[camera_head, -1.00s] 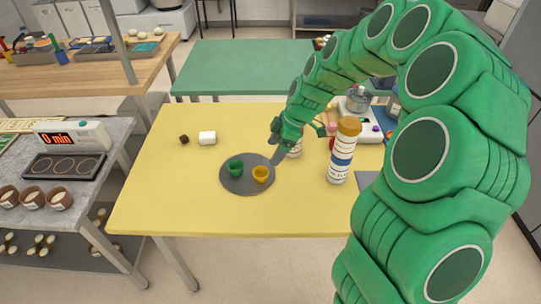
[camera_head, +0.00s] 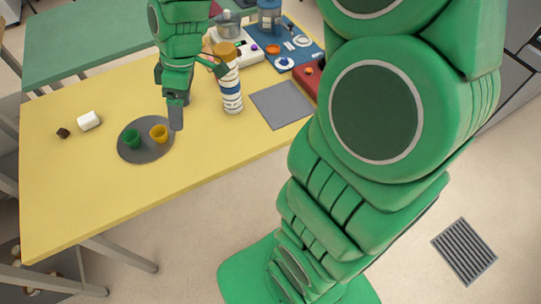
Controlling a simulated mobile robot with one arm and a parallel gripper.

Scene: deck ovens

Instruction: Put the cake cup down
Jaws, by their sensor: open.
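A green cake cup (camera_head: 131,139) and a yellow cake cup (camera_head: 158,133) stand upright, side by side, on a round grey plate (camera_head: 146,154) on the yellow table. My gripper (camera_head: 177,112) is open, just right of the yellow cup near the plate's right edge. A grey finger points down there and looks apart from the cup. I see no cup between the fingers. The arm hides part of the space behind the gripper.
A tall striped bottle with an orange cap (camera_head: 230,84) stands right of my gripper. A grey mat (camera_head: 281,104) lies beyond it. The table (camera_head: 95,190) is clear in front.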

